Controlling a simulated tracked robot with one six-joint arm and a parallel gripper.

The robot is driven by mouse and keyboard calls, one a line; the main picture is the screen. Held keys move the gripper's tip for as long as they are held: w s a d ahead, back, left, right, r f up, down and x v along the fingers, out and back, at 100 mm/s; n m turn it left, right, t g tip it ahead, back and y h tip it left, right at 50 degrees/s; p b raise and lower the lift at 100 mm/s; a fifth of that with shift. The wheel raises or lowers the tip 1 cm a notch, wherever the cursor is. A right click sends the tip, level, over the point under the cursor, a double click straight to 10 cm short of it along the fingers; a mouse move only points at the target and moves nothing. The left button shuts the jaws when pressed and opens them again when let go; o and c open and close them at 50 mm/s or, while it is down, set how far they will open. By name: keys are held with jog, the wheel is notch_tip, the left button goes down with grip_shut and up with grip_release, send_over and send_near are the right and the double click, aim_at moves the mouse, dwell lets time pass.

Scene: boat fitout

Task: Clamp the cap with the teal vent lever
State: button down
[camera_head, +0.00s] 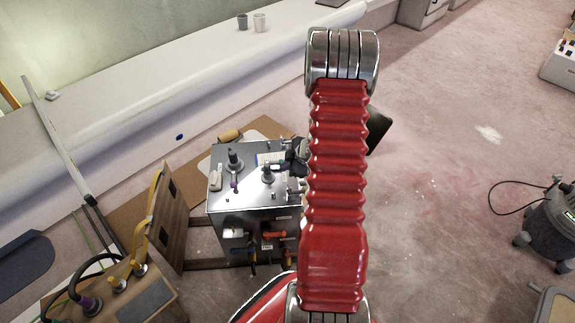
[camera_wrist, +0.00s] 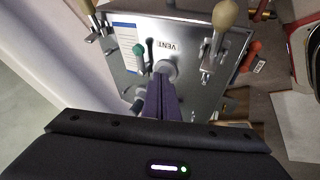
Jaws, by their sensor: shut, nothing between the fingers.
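The steel box (camera_wrist: 195,50) has a flat top panel marked VENT. Near that label, a teal lever knob (camera_wrist: 138,51) stands left of a grey round cap (camera_wrist: 166,70). My gripper (camera_wrist: 161,84) is shut and empty, its dark fingers pointing at the panel; their tips overlap the cap's lower edge in the wrist view, and I cannot tell whether they touch it. In the head view the box (camera_head: 228,199) stands left of my red arm, with my gripper (camera_head: 296,160) dark at its top right edge. The teal lever is not clear there.
A tan knob (camera_wrist: 226,14) and an orange handle (camera_wrist: 249,54) stand right of the VENT label. In the head view, orange handles (camera_head: 274,235) sit on the box's front. A wooden board (camera_head: 168,225) leans left of it. Open floor (camera_head: 450,130) lies to the right.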

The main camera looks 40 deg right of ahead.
aim_at(272, 164)
jog(key=x, duration=0.5)
jog(key=shift+f, duration=0.1)
jog(key=shift+w+d, duration=0.75)
jog(key=shift+w, duration=0.1)
jog(key=shift+w+d+f, duration=0.2)
jog(key=shift+w+d, duration=0.3)
jog(key=shift+w, duration=0.1)
jog(key=shift+a, duration=0.2)
jog(key=shift+d, duration=0.15)
